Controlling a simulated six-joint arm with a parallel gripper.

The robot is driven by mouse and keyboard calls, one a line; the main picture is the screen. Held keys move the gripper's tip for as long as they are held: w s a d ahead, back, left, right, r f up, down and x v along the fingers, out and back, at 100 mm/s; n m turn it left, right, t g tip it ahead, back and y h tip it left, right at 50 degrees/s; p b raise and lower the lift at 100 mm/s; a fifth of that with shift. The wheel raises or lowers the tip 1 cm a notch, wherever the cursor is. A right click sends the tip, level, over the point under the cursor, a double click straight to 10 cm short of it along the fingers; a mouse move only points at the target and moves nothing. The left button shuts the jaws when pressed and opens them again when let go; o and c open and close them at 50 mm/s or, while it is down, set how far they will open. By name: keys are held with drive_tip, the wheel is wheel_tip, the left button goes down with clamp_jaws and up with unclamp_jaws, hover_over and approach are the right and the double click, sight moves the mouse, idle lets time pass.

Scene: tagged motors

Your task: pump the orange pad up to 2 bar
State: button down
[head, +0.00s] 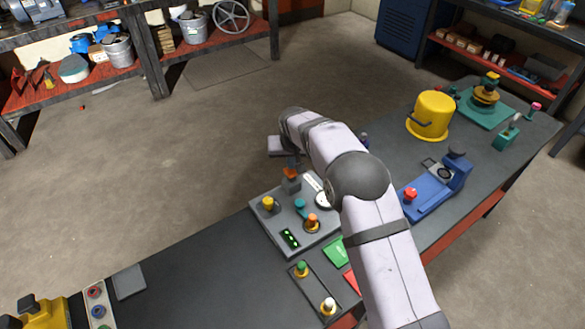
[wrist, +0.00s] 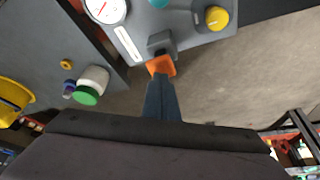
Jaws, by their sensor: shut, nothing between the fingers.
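The grey panel unit (head: 272,227) stands on the bench. The orange pad (head: 291,173) sits on a grey block at its far edge; it also shows in the wrist view (wrist: 161,66). A round white gauge (head: 323,200) is partly hidden by my arm; the wrist view cuts it off at the top (wrist: 106,9). Its red needle shows there, but the scale is too small to read. My gripper (wrist: 161,77) is shut and empty, its tips right at the orange pad. I cannot tell whether they touch it. In the head view, my gripper (head: 291,163) is partly hidden by my arm.
The panel also carries a yellow knob (head: 268,203), an orange-topped knob (head: 312,220) and a green-lit display (head: 290,238). A box with green and white buttons (head: 315,288) stands in front.

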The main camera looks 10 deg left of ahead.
drive_tip(key=shift+r, duration=0.1)
idle(0.3)
drive_tip(key=shift+r+p, duration=1.95)
drive_tip(key=shift+r, duration=1)
